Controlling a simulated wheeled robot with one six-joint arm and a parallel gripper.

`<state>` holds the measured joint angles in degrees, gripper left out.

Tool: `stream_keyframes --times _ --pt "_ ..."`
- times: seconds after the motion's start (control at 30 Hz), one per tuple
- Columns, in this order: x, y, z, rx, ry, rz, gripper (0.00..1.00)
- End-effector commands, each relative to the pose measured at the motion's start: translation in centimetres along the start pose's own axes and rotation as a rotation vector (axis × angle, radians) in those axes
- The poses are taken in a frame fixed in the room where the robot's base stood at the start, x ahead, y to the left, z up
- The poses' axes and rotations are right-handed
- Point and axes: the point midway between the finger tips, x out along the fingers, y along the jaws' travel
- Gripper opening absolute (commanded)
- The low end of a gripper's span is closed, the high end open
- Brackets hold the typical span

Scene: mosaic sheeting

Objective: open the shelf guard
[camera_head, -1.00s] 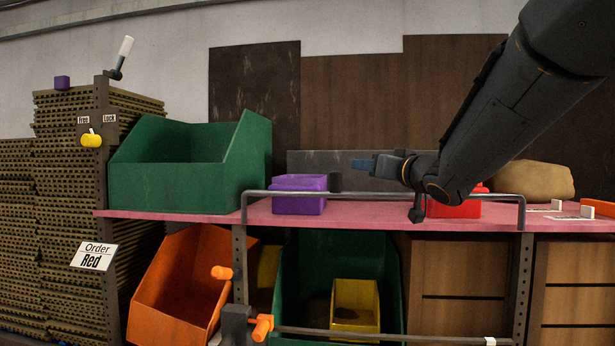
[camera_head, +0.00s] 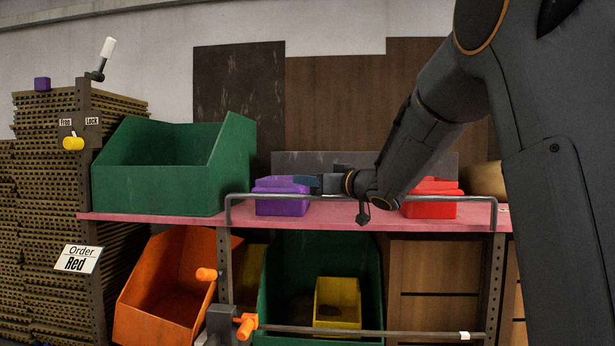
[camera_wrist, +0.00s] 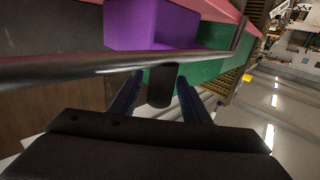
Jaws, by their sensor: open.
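The shelf guard (camera_head: 270,196) is a grey metal bar along the front edge of the pink shelf, bent down at both ends. It crosses the wrist view as a dark bar (camera_wrist: 60,69). A short black grip (camera_wrist: 162,84) sticks out from the bar. My gripper (camera_head: 306,181) is at the bar, in front of the purple bin, and hides the grip in the head view. In the wrist view my open gripper (camera_wrist: 157,94) has one blue finger on each side of the grip; contact cannot be told. A yellow lever (camera_head: 73,143) sits at the "Free" and "Lock" plate, nearer "Free".
Behind the guard stand a purple bin (camera_head: 281,204) and a red bin (camera_head: 430,208). A large green bin (camera_head: 155,188) is at left on the pink shelf (camera_head: 160,217). Below are an orange bin (camera_head: 140,325) and a lower bar with orange handles (camera_head: 247,326).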

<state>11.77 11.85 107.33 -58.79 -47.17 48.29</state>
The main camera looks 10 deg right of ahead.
Motion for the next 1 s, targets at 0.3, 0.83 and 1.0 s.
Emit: stream_keyframes --times 0.3,0.83,1.0 --pt "1.6 0.0 0.0 0.000 -0.001 0.001 0.43" --pt "1.6 0.0 0.0 0.000 0.000 0.001 0.00" --pt "1.5 0.3 0.1 -0.003 0.004 0.005 0.00"
